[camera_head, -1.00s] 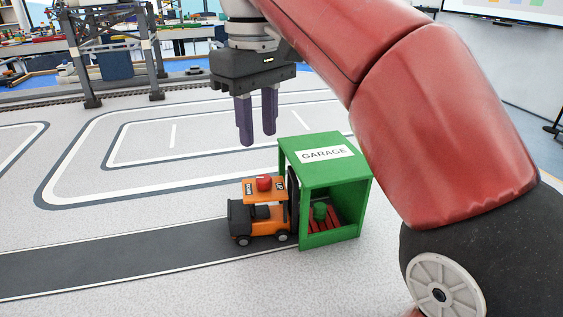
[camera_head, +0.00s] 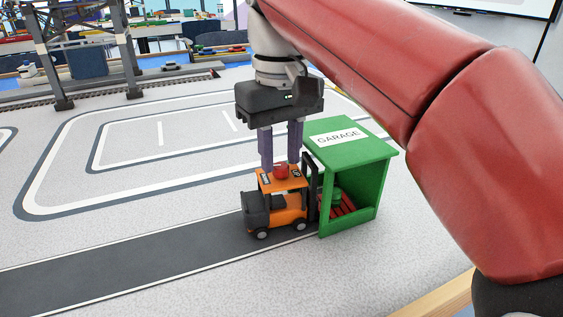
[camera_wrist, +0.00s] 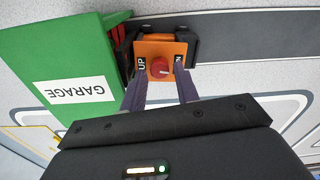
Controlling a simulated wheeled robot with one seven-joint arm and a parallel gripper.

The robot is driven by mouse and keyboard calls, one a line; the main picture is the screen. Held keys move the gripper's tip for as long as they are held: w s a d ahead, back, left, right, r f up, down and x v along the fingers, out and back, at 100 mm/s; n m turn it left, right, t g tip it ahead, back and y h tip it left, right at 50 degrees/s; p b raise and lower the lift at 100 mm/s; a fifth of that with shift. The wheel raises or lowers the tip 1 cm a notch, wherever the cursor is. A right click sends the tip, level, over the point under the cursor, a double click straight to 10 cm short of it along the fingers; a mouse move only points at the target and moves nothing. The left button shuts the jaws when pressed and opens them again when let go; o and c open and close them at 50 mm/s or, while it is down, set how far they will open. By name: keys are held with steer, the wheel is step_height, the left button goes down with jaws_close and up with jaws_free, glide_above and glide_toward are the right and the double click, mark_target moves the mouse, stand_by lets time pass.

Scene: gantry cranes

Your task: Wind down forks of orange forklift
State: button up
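The orange forklift (camera_head: 283,207) stands on the dark road strip, its mast side at the open front of the green garage (camera_head: 356,152). A red knob (camera_head: 281,171) sits on its roof; the wrist view shows the knob (camera_wrist: 160,68) with an "UP" label beside it. My gripper (camera_head: 280,158) is just above and behind the roof, pointing down. Its two purple fingers are apart and empty, with the knob just beyond the tips in the wrist view. The forks are hidden.
The garage stands close to the right of the fingers. Grey floor with road markings (camera_head: 150,150) is open to the left and front. A gantry crane (camera_head: 85,45) stands at the back left.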

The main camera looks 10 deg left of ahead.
steer(key=shift+f, duration=0.65)
jaws_close()
steer(key=shift+r+n+p, duration=0.25)
steer(key=shift+n+p, duration=0.05)
steer(key=shift+p, duration=0.3)
steer(key=shift+n+p, duration=0.3)
steer(key=shift+p, duration=0.05)
steer(key=shift+f, duration=0.2)
jaws_free()
